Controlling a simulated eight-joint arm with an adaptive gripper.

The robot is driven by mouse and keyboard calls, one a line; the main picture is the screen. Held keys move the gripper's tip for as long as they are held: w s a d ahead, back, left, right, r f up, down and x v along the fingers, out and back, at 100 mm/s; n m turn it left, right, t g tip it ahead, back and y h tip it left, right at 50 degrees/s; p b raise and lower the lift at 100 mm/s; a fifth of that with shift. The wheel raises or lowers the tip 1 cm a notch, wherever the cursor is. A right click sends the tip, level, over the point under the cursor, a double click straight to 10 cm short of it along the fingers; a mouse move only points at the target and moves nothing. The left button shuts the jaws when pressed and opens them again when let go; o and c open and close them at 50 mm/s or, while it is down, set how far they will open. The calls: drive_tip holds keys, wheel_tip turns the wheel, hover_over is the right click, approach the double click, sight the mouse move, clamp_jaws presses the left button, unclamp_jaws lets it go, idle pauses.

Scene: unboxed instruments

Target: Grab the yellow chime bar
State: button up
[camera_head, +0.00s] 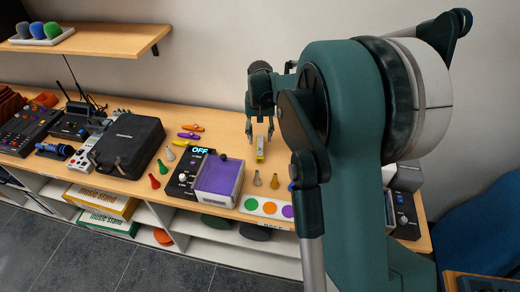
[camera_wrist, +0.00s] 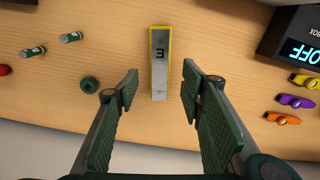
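The yellow chime bar (camera_wrist: 160,62) lies flat on the wooden bench, a narrow grey-topped bar with yellow edges and a dark letter on it. In the head view the yellow chime bar (camera_head: 260,150) appears small, just below my gripper (camera_head: 260,139). My gripper points down at it with its fingers apart. In the wrist view my gripper (camera_wrist: 158,88) is open and empty, with one green-padded finger on each side of the bar's near end. The pads do not touch the bar.
A black box with an OFF display (camera_wrist: 292,45) and several kazoos (camera_wrist: 296,101) lie to the right in the wrist view. Small green-and-white cylinders (camera_wrist: 71,37) and a dark green round piece (camera_wrist: 89,85) lie to the left. The wood around the bar is clear.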

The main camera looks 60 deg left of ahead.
sight(260, 145)
drive_tip(key=shift+f, duration=0.4)
drive_tip(key=shift+f, duration=0.1)
drive_tip(key=shift+f, duration=2.5)
drive_tip(key=shift+c, duration=0.2)
drive_tip(key=c, duration=1)
